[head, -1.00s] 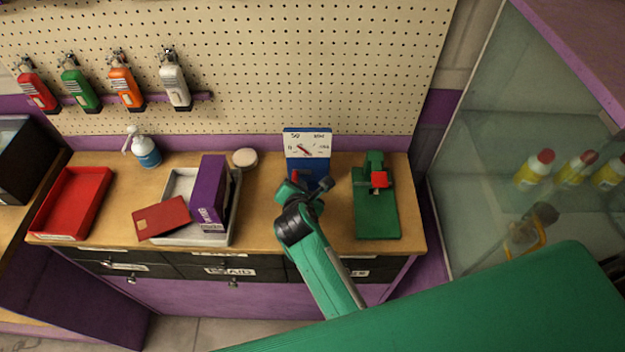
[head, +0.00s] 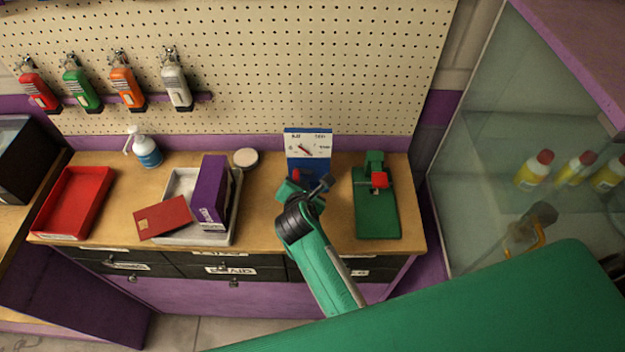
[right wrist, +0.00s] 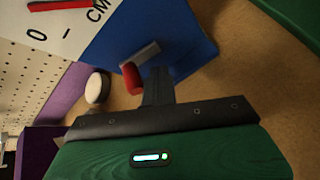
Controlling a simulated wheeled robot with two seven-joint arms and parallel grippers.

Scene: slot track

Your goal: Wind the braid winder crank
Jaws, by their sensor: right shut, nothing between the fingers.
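The braid winder (head: 308,145) is a blue stand with a white dial face and a red needle, at the back of the bench. Its red crank knob (head: 296,174) shows just past my right gripper. In the right wrist view the red crank knob (right wrist: 132,78) sits on a grey crank arm (right wrist: 140,54) in front of the blue body (right wrist: 185,45). My right gripper (right wrist: 157,80) is shut and empty, its dark fingers close beside the knob; I cannot tell whether they touch it. My arm partly hides the winder's base in the head view. My left gripper is out of view.
A green fixture (head: 377,215) with a red block stands right of the winder. To the left are a round pale disc (head: 246,158), a grey tray (head: 178,185) with a purple box (head: 211,188) and a red card (head: 163,217), a spray bottle (head: 147,152) and a red tray (head: 72,205).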

